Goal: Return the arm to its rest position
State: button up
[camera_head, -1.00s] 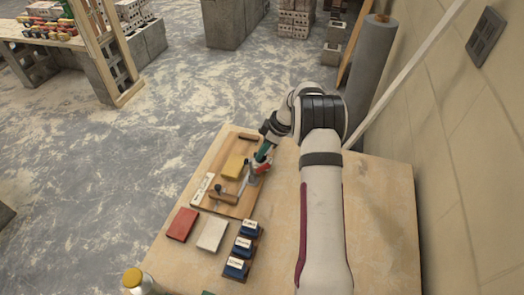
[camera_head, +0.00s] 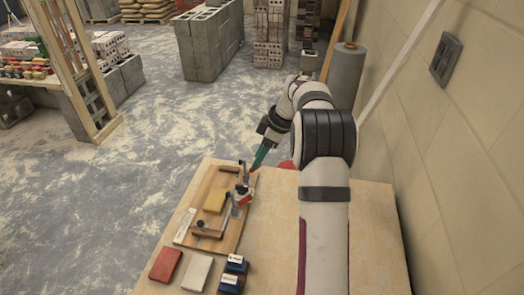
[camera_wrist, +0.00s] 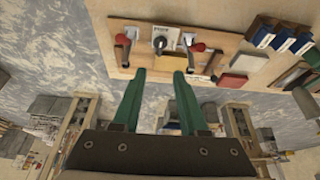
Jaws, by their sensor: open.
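My gripper (camera_head: 257,165) is above the far right edge of the wooden board in the head view. In the wrist view its two green fingers (camera_wrist: 160,74) stand apart with nothing between them, so it is open and empty. The wooden board (camera_head: 224,185) lies on the table, with a yellow block (camera_head: 215,200) and several small tools and fittings on it. In the wrist view the board (camera_wrist: 225,42) shows beyond the fingertips, with red-ended pieces and a dark knob (camera_wrist: 160,43). My arm reaches forward from the near side.
The table (camera_head: 270,250) also holds a red block (camera_head: 165,265), a pale block (camera_head: 197,272) and blue labelled blocks (camera_head: 232,270). A wall (camera_head: 470,150) and a grey roll (camera_head: 346,75) stand on the right. The table's middle is clear.

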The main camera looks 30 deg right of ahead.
jog(key=v, duration=0.2)
jog(key=shift+s+d+r, duration=0.1)
jog(key=shift+r, duration=0.15)
jog(key=s+a+r+m+g, duration=0.1)
jog(key=s+a+r+m, duration=0.2)
jog(key=s+a, duration=0.35)
jog(key=s+a+r+m+g, duration=0.1)
jog(key=s+a+r+m, duration=0.25)
jog(key=a, duration=0.65)
jog(key=s+a+f+m, duration=0.1)
jog(key=s+a+m, duration=0.1)
jog(key=s, duration=0.5)
jog(key=s+a+f+m+h, duration=0.1)
jog(key=s+a+f+m, duration=0.1)
jog(key=s, duration=0.6)
jog(key=s+a+f+m+g, duration=0.1)
jog(key=s+a+m, duration=0.3)
jog(key=s, duration=0.4)
jog(key=shift+a+f, duration=0.25)
jog(key=shift+a, duration=0.5)
